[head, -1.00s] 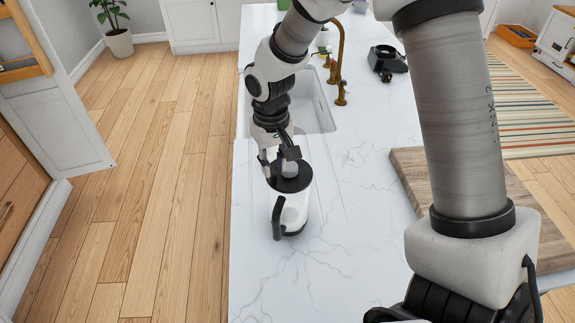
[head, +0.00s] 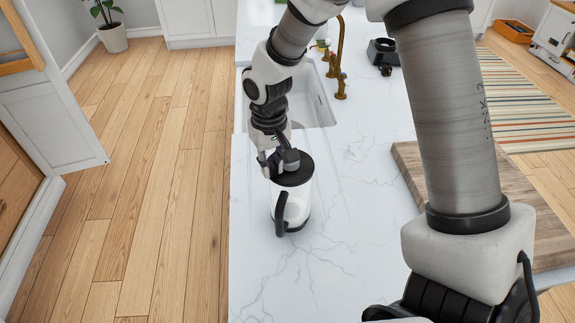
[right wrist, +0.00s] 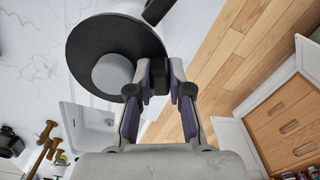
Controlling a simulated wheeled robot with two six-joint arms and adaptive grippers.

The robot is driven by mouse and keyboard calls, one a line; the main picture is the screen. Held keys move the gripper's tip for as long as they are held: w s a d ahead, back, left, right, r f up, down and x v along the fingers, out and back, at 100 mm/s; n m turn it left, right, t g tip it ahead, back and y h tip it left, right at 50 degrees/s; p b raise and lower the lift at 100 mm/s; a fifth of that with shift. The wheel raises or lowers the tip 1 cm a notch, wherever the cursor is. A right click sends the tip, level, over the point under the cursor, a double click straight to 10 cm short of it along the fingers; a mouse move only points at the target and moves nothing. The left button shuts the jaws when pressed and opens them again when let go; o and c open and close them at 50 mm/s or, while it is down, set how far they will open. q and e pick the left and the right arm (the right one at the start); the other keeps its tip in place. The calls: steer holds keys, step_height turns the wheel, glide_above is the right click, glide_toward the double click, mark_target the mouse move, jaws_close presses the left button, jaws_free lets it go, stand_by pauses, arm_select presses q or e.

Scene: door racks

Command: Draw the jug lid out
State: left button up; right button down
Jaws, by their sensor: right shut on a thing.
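The right wrist view shows the lid (right wrist: 90,45) with a grey round knob (right wrist: 110,73). My left gripper is not in view.
A sink (head: 315,105) with a brass tap (head: 340,60) lies behind the jug. A wooden board (head: 415,170) lies to the right, partly behind my arm. A black appliance (head: 383,52) stands farther back. The counter (head: 285,285) in front of the jug is clear.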

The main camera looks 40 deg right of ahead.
step_height(320, 180, up, 2)
steer(key=shift+r+p, duration=0.1)
steer(key=shift+p, duration=0.65)
steer(key=shift+r, duration=0.95)
